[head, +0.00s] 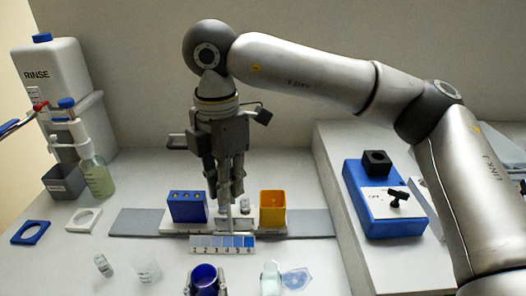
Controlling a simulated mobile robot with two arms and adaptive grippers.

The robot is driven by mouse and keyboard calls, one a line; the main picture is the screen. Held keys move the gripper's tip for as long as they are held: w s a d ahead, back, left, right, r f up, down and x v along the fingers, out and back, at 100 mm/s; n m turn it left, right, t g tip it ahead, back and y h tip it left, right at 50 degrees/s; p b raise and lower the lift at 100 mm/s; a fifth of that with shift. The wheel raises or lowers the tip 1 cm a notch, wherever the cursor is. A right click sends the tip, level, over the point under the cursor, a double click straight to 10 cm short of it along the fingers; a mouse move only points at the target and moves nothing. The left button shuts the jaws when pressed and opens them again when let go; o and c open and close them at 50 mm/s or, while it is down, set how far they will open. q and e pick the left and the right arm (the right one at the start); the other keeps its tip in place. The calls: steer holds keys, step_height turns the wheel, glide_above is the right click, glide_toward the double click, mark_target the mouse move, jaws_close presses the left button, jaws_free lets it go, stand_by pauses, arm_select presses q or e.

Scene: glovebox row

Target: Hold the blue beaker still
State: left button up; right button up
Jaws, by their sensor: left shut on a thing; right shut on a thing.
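The blue beaker (205,277) stands at the bottom centre of the head view, its open rim facing up. My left gripper (205,286) is shut on it, with a finger on either side; the beaker's lower part is cut off by the picture edge. My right gripper (225,197) points down above the grey strip, between the blue rack and the yellow box. It is shut on a small, thin thing that its fingers mostly hide; I cannot tell what it is.
The blue rack (187,208) and yellow box (272,209) flank my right gripper. A numbered blue colour card (222,245) lies between the grippers. A clear beaker (146,268), a small vial (103,265) and a pale bottle (271,278) stand near my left gripper.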

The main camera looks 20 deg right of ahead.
steer(key=a+f, duration=0.3)
steer(key=f, duration=0.7)
steer(key=a+f, duration=0.4)
steer(key=f, duration=0.6)
steer(key=shift+w+a+f, duration=0.2)
steer(key=shift+w+f, duration=0.15)
